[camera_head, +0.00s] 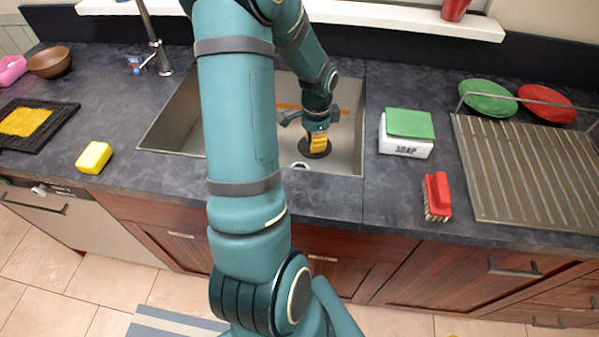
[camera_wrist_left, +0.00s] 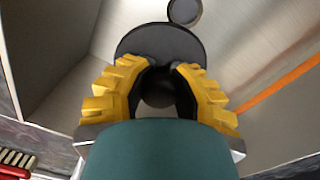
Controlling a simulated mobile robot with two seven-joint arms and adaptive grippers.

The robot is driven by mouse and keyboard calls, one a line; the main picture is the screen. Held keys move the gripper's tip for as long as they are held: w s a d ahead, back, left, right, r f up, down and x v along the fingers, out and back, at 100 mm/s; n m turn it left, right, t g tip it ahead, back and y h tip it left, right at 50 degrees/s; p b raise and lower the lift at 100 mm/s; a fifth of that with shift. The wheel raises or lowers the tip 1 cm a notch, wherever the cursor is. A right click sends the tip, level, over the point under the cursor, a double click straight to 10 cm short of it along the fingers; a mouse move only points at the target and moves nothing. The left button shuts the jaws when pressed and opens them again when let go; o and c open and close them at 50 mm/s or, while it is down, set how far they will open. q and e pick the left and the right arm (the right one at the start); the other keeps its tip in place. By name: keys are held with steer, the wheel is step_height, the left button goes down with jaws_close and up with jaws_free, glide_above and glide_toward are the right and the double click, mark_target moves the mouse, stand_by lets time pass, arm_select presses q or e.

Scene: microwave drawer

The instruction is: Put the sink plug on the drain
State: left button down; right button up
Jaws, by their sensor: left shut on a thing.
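The sink plug is a flat black disc (camera_head: 315,153) with a knob, inside the sink basin (camera_head: 180,125). My left gripper (camera_head: 318,143) reaches down into the basin, its yellow fingers shut on the plug's knob. In the left wrist view the fingers (camera_wrist_left: 162,66) close around the knob, and the disc (camera_wrist_left: 155,38) spreads out beyond the tips. The drain (camera_head: 299,165) is a small round ring just in front of the plug in the head view. It also shows at the top of the wrist view (camera_wrist_left: 184,11), beside the disc. The plug's height above the basin floor is unclear.
The tap (camera_head: 156,45) stands behind the basin at left. A soap box (camera_head: 405,147) with a green sponge, a red brush (camera_head: 437,195) and a drying rack (camera_head: 520,170) are at right. A yellow sponge (camera_head: 94,157) lies at left. My left arm hides the basin's middle.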

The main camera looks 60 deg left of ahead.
arm_select(q)
steer(key=s+a+f, duration=0.1)
steer(key=a, duration=0.1)
steer(key=s+a+f, duration=0.1)
steer(key=f, duration=0.1)
steer(key=shift+s+a+b, duration=0.1)
steer(key=shift+a+b, duration=0.3)
steer(key=b, duration=0.1)
glide_above(300, 165)
steer(key=s+d, duration=0.1)
steer(key=f, duration=0.5)
steer(key=shift+d+f, duration=0.15)
steer(key=shift+d, duration=0.05)
steer(key=shift+f+b, duration=0.8)
steer(key=shift+f, duration=1.4)
steer(key=shift+f, duration=0.15)
steer(key=c, duration=0.9)
jaws_free()
steer(key=shift+o, duration=0.2)
steer(key=shift+r, duration=0.45)
step_height(300, 165, up, 11)
steer(key=p, duration=0.3)
steer(key=shift+r, duration=0.2)
